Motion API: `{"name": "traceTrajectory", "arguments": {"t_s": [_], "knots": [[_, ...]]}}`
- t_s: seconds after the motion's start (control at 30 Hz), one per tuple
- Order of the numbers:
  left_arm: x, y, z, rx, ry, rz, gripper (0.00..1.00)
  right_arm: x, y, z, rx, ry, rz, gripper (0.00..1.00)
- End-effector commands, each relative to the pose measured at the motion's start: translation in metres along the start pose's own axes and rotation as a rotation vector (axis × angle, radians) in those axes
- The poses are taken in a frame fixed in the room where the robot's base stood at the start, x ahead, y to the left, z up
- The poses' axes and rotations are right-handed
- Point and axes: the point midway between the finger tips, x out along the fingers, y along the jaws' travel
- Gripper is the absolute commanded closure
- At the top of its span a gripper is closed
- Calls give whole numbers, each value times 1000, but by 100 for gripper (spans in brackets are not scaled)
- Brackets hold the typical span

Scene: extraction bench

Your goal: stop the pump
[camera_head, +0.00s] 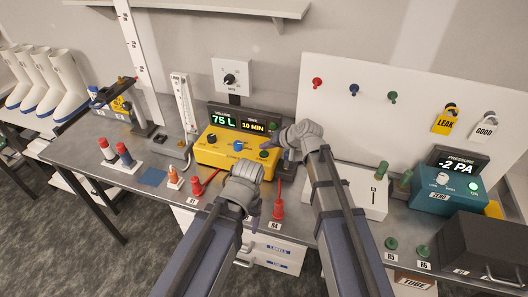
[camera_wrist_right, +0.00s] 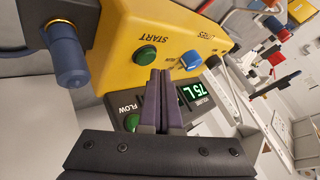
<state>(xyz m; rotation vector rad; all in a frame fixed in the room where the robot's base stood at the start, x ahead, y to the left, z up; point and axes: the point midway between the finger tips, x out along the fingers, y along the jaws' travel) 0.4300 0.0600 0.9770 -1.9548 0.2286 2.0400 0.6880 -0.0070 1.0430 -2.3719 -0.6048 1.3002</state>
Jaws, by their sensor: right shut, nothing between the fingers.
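The yellow pump (camera_head: 220,158) stands mid-bench, with displays reading 75 L and 10 MIN. On its top are a dark knob (camera_head: 212,138), a blue knob (camera_head: 238,146) and a green button (camera_head: 264,153). In the right wrist view the green button (camera_wrist_right: 145,55) sits beside the word START, with the blue knob (camera_wrist_right: 191,60) nearby. My right gripper (camera_head: 280,141) is at the pump's right end; its shut, empty fingers (camera_wrist_right: 160,72) point close beside the green button. Contact cannot be told. My left gripper (camera_head: 254,207) is low in front of the pump; its fingers are unclear.
Red tools (camera_head: 278,208) stand near the front edge. A white box (camera_head: 350,188) and a teal pressure meter (camera_head: 448,192) reading -2 PA are to the right. A stand with a white scale (camera_head: 182,105) is left of the pump. A blue-grey cylinder (camera_wrist_right: 70,60) juts out beside the pump.

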Motion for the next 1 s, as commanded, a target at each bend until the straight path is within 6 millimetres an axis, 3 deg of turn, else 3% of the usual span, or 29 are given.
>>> {"name": "traceTrajectory", "arguments": {"t_s": [0.27, 0.7, 1.0], "knots": [[-8, -1, 0, 0, 0, 0, 26, -6, -4, -4, 0, 0, 0, 100], [-49, -5, 3, 0, 0, 0, 26, -34, -25, -25, 0, 0, 0, 100], [-49, -5, 3, 0, 0, 0, 26, -35, -25, -25, 0, 0, 0, 100]]}}
